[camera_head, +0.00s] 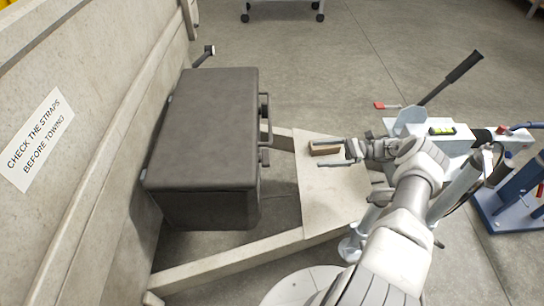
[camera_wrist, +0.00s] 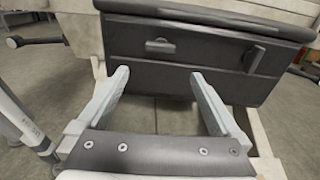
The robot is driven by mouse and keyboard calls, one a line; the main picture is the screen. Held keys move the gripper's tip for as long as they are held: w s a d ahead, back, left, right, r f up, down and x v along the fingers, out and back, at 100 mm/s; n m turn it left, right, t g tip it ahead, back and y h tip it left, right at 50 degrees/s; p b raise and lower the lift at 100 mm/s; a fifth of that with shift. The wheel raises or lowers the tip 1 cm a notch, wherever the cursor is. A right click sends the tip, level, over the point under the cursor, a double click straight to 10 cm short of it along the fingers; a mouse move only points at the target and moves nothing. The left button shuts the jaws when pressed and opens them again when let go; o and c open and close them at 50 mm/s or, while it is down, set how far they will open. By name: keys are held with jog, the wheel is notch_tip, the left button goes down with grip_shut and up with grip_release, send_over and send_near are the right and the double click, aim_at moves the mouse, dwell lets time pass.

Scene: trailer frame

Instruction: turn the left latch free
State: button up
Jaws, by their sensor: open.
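The dark grey box (camera_head: 205,130) stands on the trailer frame, its front facing right in the head view. In the wrist view, its front panel (camera_wrist: 200,75) carries two latches.
A pale plate (camera_head: 325,195) lies on the frame below my gripper. A frame beam (camera_head: 225,262) runs along the near side. The trailer wall (camera_head: 75,120) with a sign rises at left. A hand lever (camera_head: 450,78) stands at right. Open floor lies beyond.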

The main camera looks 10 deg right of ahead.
aim_at(264, 158)
jog(key=w+a+f, duration=0.1)
jog(key=w+a, duration=0.2)
jog(key=a, duration=1.3)
jog(key=shift+a+m, duration=0.3)
jog(key=shift+c, duration=0.3)
jog(key=shift+f, duration=0.1)
jog(key=c, duration=1)
